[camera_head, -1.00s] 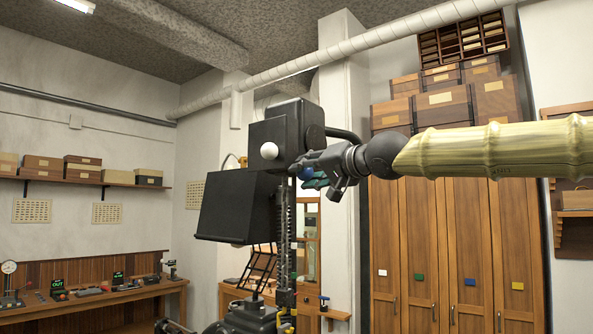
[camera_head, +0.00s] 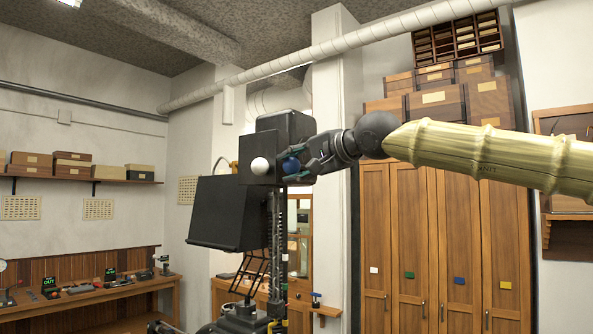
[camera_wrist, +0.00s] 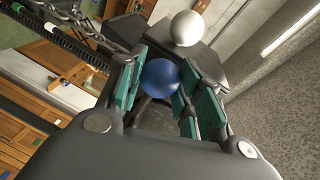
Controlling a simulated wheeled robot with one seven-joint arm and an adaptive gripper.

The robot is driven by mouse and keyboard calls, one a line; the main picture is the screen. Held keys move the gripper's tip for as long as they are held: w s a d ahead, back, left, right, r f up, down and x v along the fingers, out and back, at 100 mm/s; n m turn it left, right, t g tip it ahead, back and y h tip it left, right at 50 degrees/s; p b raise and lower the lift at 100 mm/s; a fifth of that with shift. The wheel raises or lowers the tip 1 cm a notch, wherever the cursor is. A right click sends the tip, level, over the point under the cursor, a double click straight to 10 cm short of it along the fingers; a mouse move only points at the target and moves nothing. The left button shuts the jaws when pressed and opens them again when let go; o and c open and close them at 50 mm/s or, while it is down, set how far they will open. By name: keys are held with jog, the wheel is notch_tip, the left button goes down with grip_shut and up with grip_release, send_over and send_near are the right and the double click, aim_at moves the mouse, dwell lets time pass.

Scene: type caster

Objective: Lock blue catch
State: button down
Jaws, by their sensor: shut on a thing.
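The blue catch ends in a round blue knob (camera_head: 290,164) on the right side of a black machine (camera_head: 285,135). My gripper (camera_head: 295,172) reaches in from the right and is shut on this knob. In the wrist view the blue knob (camera_wrist: 160,76) sits between the two green finger pads, which hide parts of its sides. A white knob (camera_head: 260,166) is just left of the blue one, about level with it. The white knob also shows in the wrist view (camera_wrist: 187,28), beyond the fingertips and apart from them.
A black hood (camera_head: 230,212) sticks out below the knobs, with a dark toothed column (camera_head: 274,240) beside it. Wooden lockers (camera_head: 445,245) stand behind on the right. A workbench (camera_head: 105,292) with small devices runs along the left wall.

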jog(key=shift+d+r+m, duration=0.1)
jog(key=shift+r+m, duration=0.2)
jog(key=shift+r, duration=0.1)
jog(key=c, duration=1)
grip_release()
jog(key=shift+o, duration=0.2)
jog(key=shift+f, duration=0.1)
jog(key=v, duration=1.2)
